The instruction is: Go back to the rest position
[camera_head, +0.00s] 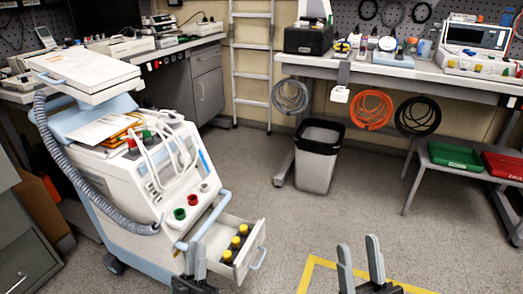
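My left gripper (194,262) is at the bottom of the head view, in front of the white medical cart's lower body. Its fingers look close together and overlap in this view, so its opening is unclear. No object shows in it. My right gripper (360,262) is at the bottom right of centre, over the floor. Its two fingers point up and stand apart with nothing between them. The white cart (165,200) stands at the left with its drawer (255,245) pulled out. Several yellow-capped bottles (236,243) are in the drawer, just right of my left gripper.
A grey hose (80,170) hangs on the cart's left side. A grey bin (316,160) stands by the right workbench (420,75). A low bench (420,155) with green and red cases is at the right. The middle floor is clear, with yellow tape (305,270) near my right gripper.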

